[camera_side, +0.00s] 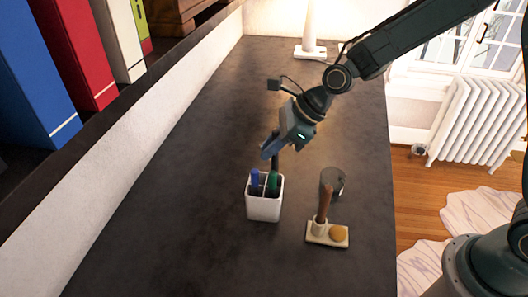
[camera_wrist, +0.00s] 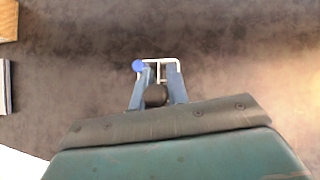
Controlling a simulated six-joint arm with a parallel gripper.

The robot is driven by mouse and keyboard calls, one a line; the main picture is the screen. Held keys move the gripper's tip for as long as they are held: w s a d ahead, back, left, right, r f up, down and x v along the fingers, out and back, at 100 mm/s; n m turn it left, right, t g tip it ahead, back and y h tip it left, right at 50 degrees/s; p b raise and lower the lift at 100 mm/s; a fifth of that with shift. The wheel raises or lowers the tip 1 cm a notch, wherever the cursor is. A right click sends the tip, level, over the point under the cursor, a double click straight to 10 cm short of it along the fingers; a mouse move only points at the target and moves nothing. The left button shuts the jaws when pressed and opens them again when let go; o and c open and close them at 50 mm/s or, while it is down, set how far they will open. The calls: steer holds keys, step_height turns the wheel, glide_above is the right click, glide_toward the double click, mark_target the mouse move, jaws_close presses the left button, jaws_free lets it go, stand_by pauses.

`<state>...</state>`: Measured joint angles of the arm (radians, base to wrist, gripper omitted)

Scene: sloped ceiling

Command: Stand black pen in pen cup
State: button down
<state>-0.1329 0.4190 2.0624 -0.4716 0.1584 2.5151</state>
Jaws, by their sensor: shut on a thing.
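The white pen cup (camera_side: 264,207) stands upright on the dark desk in the side view. It has compartments; a blue pen (camera_side: 255,180) and a green pen (camera_side: 273,181) stand in it. My gripper (camera_side: 270,153) is just above the cup, pointing down, shut on the black pen (camera_side: 275,160). The black pen is upright, its lower part at the cup's back right, and I cannot tell how deep it sits. In the wrist view the black pen's round end (camera_wrist: 156,95) shows between my fingers, with the cup's white rim (camera_wrist: 162,61) beyond.
A white lamp (camera_side: 310,48) is at the back. Books (camera_side: 75,50) line the left shelf. The front of the desk is clear.

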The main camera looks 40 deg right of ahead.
steer(key=shift+f, duration=2.8)
steer(key=shift+f, duration=0.1)
steer(key=c, duration=1.3)
jaws_free()
steer(key=shift+d, duration=0.1)
steer(key=v, duration=1.3)
steer(key=shift+r, duration=0.4)
steer(key=shift+s+d, duration=0.15)
steer(key=shift+s, duration=0.05)
